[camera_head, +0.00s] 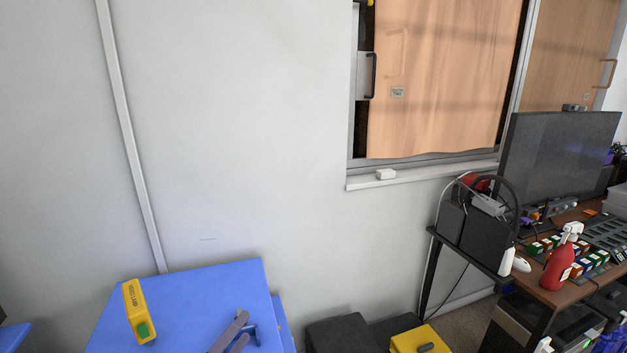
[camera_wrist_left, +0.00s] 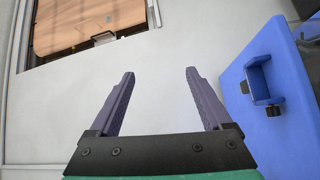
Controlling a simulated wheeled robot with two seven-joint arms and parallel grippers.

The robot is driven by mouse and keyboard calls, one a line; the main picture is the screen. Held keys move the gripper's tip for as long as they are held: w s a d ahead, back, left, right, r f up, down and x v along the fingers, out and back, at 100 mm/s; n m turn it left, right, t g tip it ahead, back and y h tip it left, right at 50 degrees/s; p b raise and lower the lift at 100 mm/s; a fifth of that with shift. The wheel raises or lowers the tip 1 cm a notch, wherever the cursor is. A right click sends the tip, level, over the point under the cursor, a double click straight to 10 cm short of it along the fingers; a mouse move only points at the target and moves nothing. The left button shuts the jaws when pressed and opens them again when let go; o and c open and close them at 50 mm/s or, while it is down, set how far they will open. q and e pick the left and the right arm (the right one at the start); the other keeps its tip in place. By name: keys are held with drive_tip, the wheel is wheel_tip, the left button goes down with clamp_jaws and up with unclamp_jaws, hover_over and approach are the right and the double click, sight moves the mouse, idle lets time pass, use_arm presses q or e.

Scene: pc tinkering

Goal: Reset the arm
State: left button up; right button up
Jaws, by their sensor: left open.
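My left gripper (camera_head: 242,327) shows at the bottom of the head view as two purple-grey fingers over the blue tabletop (camera_head: 200,290). In the left wrist view the gripper (camera_wrist_left: 160,73) is open, its fingers wide apart with nothing between them. They point toward the pale wall in that view. A blue bracket-like part (camera_wrist_left: 259,80) with a black knob is on the blue surface, to the right of and apart from the fingers. My right gripper is in neither view.
A yellow tool with a green end (camera_head: 138,312) is on the blue tabletop. A yellow box (camera_head: 418,341) and dark boxes stand right of it. A desk at right holds a monitor (camera_head: 557,150), a red spray bottle (camera_head: 558,268) and several small coloured blocks.

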use_arm(q)
drive_tip(key=s+d+f+m+g, duration=0.2)
drive_tip(key=s+f+m+g, duration=0.4)
drive_tip(key=f+m, duration=0.25)
drive_tip(key=s+a+f+m+g+y, duration=0.5)
drive_tip(key=s+a+f+g+y, duration=0.25)
drive_tip(key=s+a, duration=0.35)
drive_tip(key=s+d+f+g, duration=0.1)
drive_tip(key=s+f, duration=0.1)
drive_tip(key=f, duration=1)
drive_tip(key=s+f, duration=0.2)
drive_tip(key=f, duration=1)
drive_tip(key=s+a+f+g, duration=0.1)
drive_tip(key=s+a+f, duration=0.1)
drive_tip(key=s+f, duration=1)
drive_tip(key=s, duration=0.3)
drive_tip(key=shift+s+a+f, duration=0.35)
drive_tip(key=shift+s+f, duration=0.05)
